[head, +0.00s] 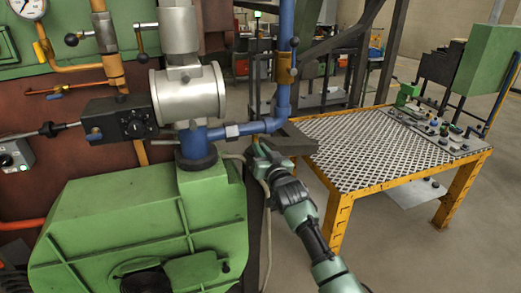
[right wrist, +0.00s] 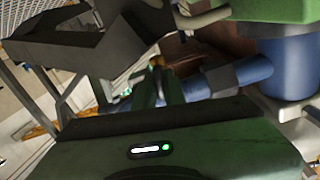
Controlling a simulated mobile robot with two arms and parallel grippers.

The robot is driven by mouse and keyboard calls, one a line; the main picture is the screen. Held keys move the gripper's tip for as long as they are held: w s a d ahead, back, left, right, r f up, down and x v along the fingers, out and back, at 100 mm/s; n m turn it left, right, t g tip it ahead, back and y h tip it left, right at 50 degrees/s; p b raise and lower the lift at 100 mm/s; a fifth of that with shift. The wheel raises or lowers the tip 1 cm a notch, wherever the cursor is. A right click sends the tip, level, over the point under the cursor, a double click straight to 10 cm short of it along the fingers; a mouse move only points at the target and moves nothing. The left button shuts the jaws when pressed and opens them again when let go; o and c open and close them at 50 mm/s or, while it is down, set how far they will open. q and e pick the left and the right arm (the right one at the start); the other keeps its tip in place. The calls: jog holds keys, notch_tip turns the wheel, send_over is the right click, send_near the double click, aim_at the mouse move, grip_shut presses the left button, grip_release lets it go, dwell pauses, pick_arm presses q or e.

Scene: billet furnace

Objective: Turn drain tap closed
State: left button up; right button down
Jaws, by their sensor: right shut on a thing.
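My right gripper (head: 260,150) reaches up from the lower right to the blue pipe beside the green blower housing. It is shut at the drain tap, whose handle is mostly hidden by the fingers and the dark bracket, so its angle cannot be told. In the right wrist view the fingers (right wrist: 155,88) lie close together in front of the blue pipe (right wrist: 240,75) and its dark collar. In the head view the blue pipe (head: 262,126) runs sideways with a pale fitting, then turns upward. My left gripper is not in view.
The green blower housing (head: 140,225) fills the lower left. A dark bracket (head: 290,139) sits close to my right gripper. A yellow-framed table (head: 370,135) with a chequered top stands to the right. Floor is clear in front of it.

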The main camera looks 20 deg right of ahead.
jog(key=m, duration=0.4)
jog(key=shift+d+f+m, duration=0.1)
jog(key=shift+m, duration=0.2)
jog(key=m, duration=0.3)
jog(key=shift+m+p, duration=0.35)
jog(key=shift+m, duration=0.05)
jog(key=m, duration=0.3)
jog(key=shift+f, duration=0.1)
jog(key=shift+f+m+p, duration=0.1)
jog(key=shift+m+p, duration=0.3)
jog(key=shift+m, duration=1.7)
jog(key=c, duration=1.5)
grip_release()
jog(key=shift+d, duration=0.1)
